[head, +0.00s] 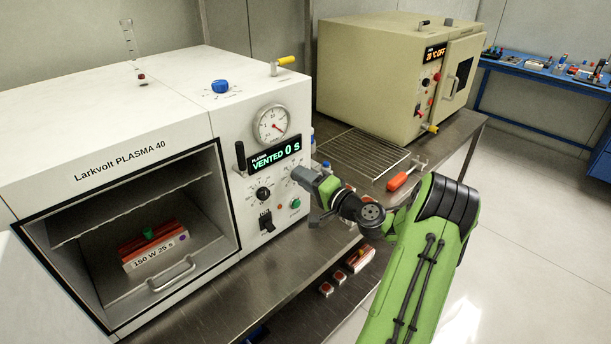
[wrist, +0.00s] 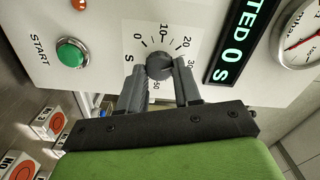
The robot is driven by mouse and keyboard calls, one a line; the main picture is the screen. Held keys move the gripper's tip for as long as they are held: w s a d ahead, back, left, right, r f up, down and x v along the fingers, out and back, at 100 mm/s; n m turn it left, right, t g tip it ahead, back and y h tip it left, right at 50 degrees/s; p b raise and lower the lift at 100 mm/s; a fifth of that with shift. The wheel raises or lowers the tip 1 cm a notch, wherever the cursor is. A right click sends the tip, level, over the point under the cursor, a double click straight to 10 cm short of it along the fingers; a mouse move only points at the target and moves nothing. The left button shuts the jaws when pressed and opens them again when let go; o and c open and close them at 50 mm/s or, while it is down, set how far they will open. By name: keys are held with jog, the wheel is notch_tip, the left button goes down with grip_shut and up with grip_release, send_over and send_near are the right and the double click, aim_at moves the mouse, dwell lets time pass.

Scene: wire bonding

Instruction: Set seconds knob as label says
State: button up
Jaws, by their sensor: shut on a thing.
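The seconds knob (wrist: 160,66) is a dark round knob on a white dial in the wrist view, with 0, 10, 20, 30 and 50 readable and an S beside it. My gripper (wrist: 165,84) has one finger on each side of the knob and is shut on it. I cannot make out the knob's pointer. In the head view my gripper (head: 312,196) is at the panel's right edge and hides this knob. The label (head: 155,252) reads 150 W 25 s, on a red carrier (head: 150,240) inside the open chamber. The display (head: 275,157) reads VENTED 0 S.
The panel also has another black knob (head: 263,193), a black switch (head: 266,221) and a gauge (head: 272,125). A green START button (wrist: 72,53) lies close to the gripper. A wire rack (head: 362,150) and a beige oven (head: 375,75) stand to the right.

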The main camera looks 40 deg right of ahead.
jog(key=shift+f, duration=0.1)
dwell(0.3)
jog(key=o, duration=1)
jog(key=shift+o, duration=0.2)
jog(key=s, duration=1.5)
jog(key=shift+s+d, duration=0.2)
jog(key=shift+s, duration=0.2)
